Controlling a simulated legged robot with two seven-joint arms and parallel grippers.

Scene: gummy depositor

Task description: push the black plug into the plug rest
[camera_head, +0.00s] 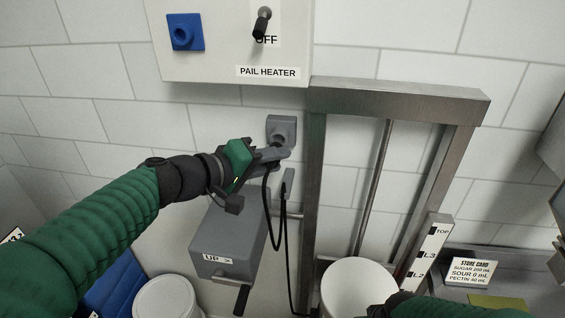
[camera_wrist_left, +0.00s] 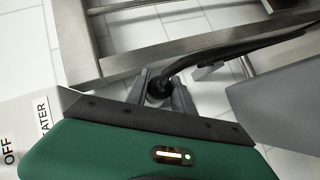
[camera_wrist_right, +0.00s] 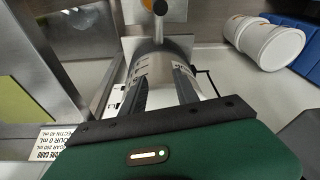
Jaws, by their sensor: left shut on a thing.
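The black plug (camera_wrist_left: 158,88) is between the fingers of my left gripper (camera_head: 272,155), which is shut on it. Its black cable (camera_head: 267,200) hangs down from the gripper. A grey square fitting with a round opening (camera_head: 283,124), seemingly the plug rest, is on the tiled wall. The plug end is at this opening; my fingers hide how deep it sits. In the right wrist view my right gripper (camera_wrist_right: 162,88) has its fingers apart, with a metal cylinder (camera_wrist_right: 155,60) beyond them.
The pail heater box (camera_head: 215,60), with a blue socket (camera_head: 185,32) and a black switch, is above. A steel frame (camera_head: 315,180) stands close right of the fitting. A grey box with a lever (camera_head: 228,240) is below. White pails (camera_head: 165,298) are at the bottom.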

